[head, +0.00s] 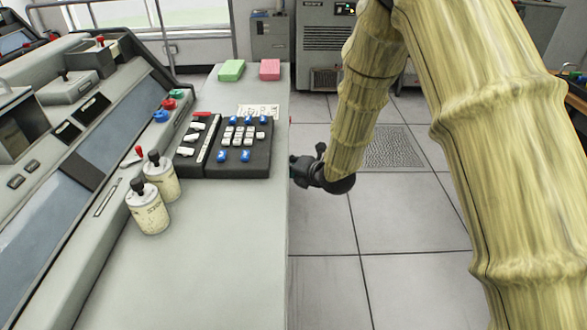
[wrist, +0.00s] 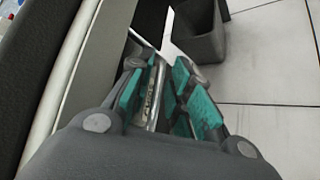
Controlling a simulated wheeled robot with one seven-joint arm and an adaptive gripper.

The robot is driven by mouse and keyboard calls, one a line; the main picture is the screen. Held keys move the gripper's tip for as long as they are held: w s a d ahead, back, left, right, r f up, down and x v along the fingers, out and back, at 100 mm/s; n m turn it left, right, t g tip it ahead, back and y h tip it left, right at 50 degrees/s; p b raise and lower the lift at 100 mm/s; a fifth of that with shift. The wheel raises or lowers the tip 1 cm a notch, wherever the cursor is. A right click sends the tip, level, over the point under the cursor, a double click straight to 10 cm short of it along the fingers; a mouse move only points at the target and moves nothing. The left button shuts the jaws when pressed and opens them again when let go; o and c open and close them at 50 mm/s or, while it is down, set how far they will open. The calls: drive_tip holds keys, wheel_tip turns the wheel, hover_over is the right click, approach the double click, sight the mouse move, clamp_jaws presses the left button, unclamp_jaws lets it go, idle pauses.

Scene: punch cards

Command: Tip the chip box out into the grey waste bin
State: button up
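In the head view my gripper (head: 322,175) is beside the right edge of the desk, below its top, with its fingers mostly hidden by the desk edge and my arm. In the wrist view its teal finger pads (wrist: 163,85) are close together. A narrow silver piece with dark lettering (wrist: 150,100) lies between them; I cannot tell whether it is clamped or whether it belongs to the chip box. Pale thin strips (wrist: 176,38) cross just beyond the fingertips. The grey waste bin (wrist: 204,42) stands on the floor past the fingertips. No chip box is clearly recognisable.
The grey desk (head: 225,270) carries a black keypad (head: 240,160), two pale canisters (head: 148,210), and green (head: 231,70) and pink (head: 269,69) blocks. Its side is close along the gripper's left in the wrist view. Tiled floor (head: 410,220) to the right is clear.

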clamp_jaws()
drive_tip(key=shift+d, duration=0.1)
drive_tip(key=shift+s+d, duration=0.1)
drive_tip(key=shift+d, duration=2.3)
drive_tip(key=shift+o, duration=1.5)
unclamp_jaws()
drive_tip(key=v, duration=1.2)
